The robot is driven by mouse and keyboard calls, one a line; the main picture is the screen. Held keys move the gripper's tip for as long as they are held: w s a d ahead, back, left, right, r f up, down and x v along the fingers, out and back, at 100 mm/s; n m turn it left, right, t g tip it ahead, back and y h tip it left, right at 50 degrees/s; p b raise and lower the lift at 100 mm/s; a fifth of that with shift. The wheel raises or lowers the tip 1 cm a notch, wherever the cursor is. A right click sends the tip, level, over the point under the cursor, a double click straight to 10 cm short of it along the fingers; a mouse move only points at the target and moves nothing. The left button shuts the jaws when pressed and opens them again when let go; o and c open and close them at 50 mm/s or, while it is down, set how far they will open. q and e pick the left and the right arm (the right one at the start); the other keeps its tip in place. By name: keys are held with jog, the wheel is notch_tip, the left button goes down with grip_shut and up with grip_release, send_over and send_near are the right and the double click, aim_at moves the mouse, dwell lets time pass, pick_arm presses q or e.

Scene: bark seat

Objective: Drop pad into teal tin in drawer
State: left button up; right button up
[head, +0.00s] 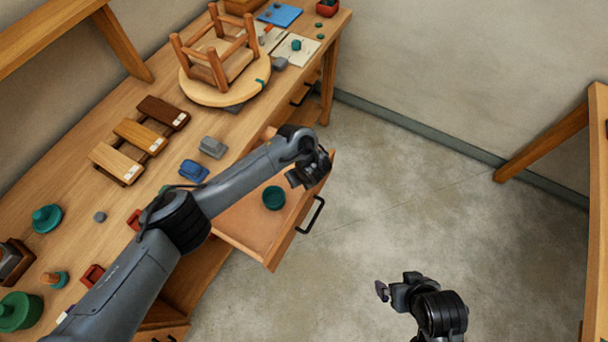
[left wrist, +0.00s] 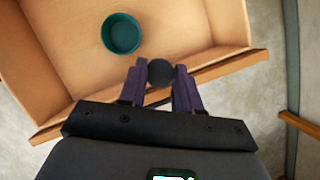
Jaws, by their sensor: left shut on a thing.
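The teal tin (head: 274,197) is round and open-topped and stands in the open drawer (head: 246,235). In the left wrist view the tin (left wrist: 121,34) looks empty, on the bare floor of the drawer (left wrist: 70,52). My left gripper (head: 308,176) is over the drawer's front part, to the upper right of the tin. In the left wrist view my left gripper (left wrist: 160,76) is shut on a dark round pad (left wrist: 160,71), which is to the lower right of the tin and apart from it. My right gripper (head: 383,290) hangs over the floor; its finger gap is unclear.
The wooden bench (head: 120,205) holds an upturned stool (head: 222,78), wood samples (head: 140,135), a blue block (head: 194,171), a grey block (head: 212,147) and teal pieces (head: 46,217). The drawer front has a black handle (head: 311,214). The floor (head: 420,200) to the right is clear.

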pick_arm(q)
jog(key=s+a+f+m+b, duration=0.25)
jog(key=a+f, duration=0.45)
jog(key=a, duration=0.4)
jog(key=h+b, duration=0.1)
jog(key=b, duration=0.5)
send_over(270, 203)
notch_tip(270, 203, down, 6)
jog(key=shift+w+r, duration=0.1)
jog(key=shift+r, duration=0.05)
jog(key=shift+p, duration=0.3)
jog(key=o, duration=1.1)
jog(key=shift+r, duration=0.15)
jog(key=p+v, duration=0.2)
jog(key=v, duration=0.1)
jog(key=p+v, duration=0.2)
jog(key=v, duration=0.2)
jog(key=p+v, duration=0.2)
jog(key=v, duration=0.1)
jog(key=shift+s+d+r+p, duration=0.1)
jog(key=shift+s+r+p, duration=0.1)
jog(key=shift+s+p, duration=0.2)
